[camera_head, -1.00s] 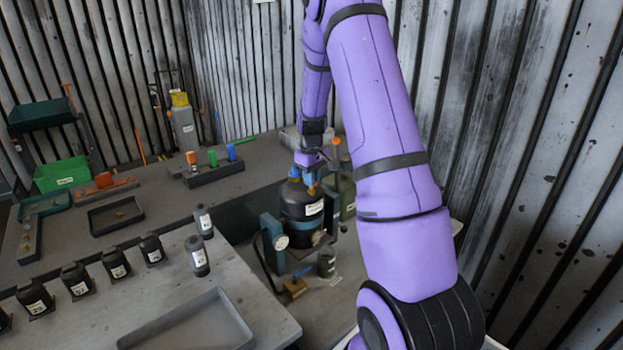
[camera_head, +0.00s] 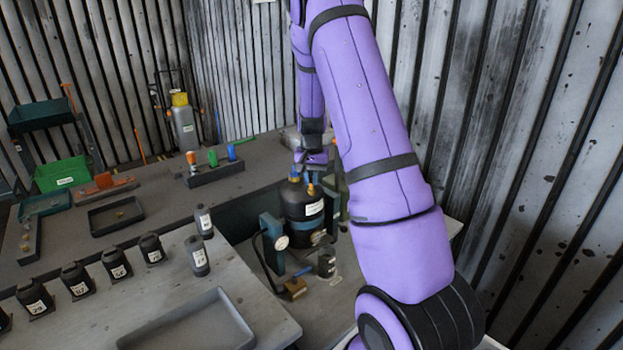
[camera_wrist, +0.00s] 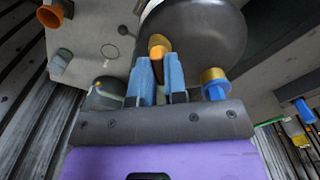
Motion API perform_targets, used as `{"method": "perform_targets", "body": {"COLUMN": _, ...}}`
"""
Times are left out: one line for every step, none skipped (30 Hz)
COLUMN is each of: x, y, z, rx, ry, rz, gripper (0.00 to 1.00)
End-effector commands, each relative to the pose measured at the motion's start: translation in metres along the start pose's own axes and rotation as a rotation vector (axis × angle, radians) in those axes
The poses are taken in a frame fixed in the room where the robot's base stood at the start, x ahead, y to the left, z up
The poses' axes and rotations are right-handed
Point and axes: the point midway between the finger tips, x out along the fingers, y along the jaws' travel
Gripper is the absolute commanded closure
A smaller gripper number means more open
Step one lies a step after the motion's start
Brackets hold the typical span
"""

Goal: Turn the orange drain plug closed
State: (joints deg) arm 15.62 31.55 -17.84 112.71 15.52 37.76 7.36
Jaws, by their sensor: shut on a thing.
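The black housing (camera_head: 297,207) stands upright, with a white label and a blue band, in the head view. Its dark rounded top (camera_wrist: 205,30) fills the upper middle of the wrist view. The orange drain plug (camera_wrist: 157,42) shows between the tips of my gripper's blue fingers (camera_wrist: 158,68), which are shut on it. In the head view my gripper (camera_head: 312,179) is over the housing's top, small and partly hidden by its own wrist. How far the plug is turned cannot be told.
A blue plug in a brass collar (camera_wrist: 214,84) stands close beside my gripper. A teal stand (camera_head: 272,240) with a gauge is left of the housing, and a small dark cup (camera_head: 326,262) is in front. Black bottles (camera_head: 76,280) and a grey tray (camera_head: 195,325) occupy the near bench.

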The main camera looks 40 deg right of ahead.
Motion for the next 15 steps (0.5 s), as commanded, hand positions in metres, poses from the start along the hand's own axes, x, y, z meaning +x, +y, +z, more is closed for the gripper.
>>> {"method": "perform_targets", "body": {"x": -0.0005, "y": -0.0010, "z": -0.0004, "rx": 0.042, "ry": 0.002, "rz": 0.000, "gripper": 1.00}}
{"method": "perform_targets", "body": {"x": -0.0005, "y": -0.0008, "z": -0.0005, "rx": 0.071, "ry": 0.002, "rz": 0.000, "gripper": 1.00}}
{"method": "perform_targets", "body": {"x": -0.0005, "y": -0.0005, "z": -0.0006, "rx": 0.109, "ry": 0.002, "rz": 0.000, "gripper": 1.00}}
{"method": "perform_targets", "body": {"x": -0.0005, "y": -0.0004, "z": -0.0006, "rx": 0.139, "ry": 0.002, "rz": 0.000, "gripper": 1.00}}
{"method": "perform_targets", "body": {"x": -0.0004, "y": -0.0006, "z": -0.0005, "rx": 0.168, "ry": 0.002, "rz": -0.001, "gripper": 1.00}}
{"method": "perform_targets", "body": {"x": -0.0004, "y": -0.0009, "z": -0.0003, "rx": 0.205, "ry": 0.001, "rz": -0.001, "gripper": 1.00}}
{"method": "perform_targets", "body": {"x": -0.0003, "y": -0.0009, "z": -0.0003, "rx": 0.232, "ry": 0.001, "rz": 0.000, "gripper": 1.00}}
{"method": "perform_targets", "body": {"x": -0.0003, "y": -0.0007, "z": -0.0003, "rx": 0.260, "ry": 0.001, "rz": 0.000, "gripper": 1.00}}
{"method": "perform_targets", "body": {"x": -0.0003, "y": -0.0003, "z": -0.0005, "rx": 0.298, "ry": 0.001, "rz": 0.000, "gripper": 1.00}}
{"method": "perform_targets", "body": {"x": -0.0002, "y": -0.0004, "z": -0.0004, "rx": 0.325, "ry": 0.001, "rz": 0.000, "gripper": 1.00}}
{"method": "perform_targets", "body": {"x": -0.0002, "y": -0.0006, "z": -0.0004, "rx": 0.353, "ry": 0.001, "rz": -0.001, "gripper": 1.00}}
{"method": "perform_targets", "body": {"x": -0.0002, "y": -0.0007, "z": -0.0002, "rx": 0.387, "ry": 0.001, "rz": -0.001, "gripper": 1.00}}
{"method": "perform_targets", "body": {"x": -0.0002, "y": -0.0006, "z": -0.0003, "rx": 0.411, "ry": 0.001, "rz": 0.000, "gripper": 1.00}}
{"method": "perform_targets", "body": {"x": -0.0002, "y": -0.0005, "z": -0.0003, "rx": 0.435, "ry": 0.001, "rz": 0.000, "gripper": 1.00}}
{"method": "perform_targets", "body": {"x": -0.0002, "y": -0.0003, "z": -0.0003, "rx": 0.468, "ry": 0.001, "rz": 0.000, "gripper": 1.00}}
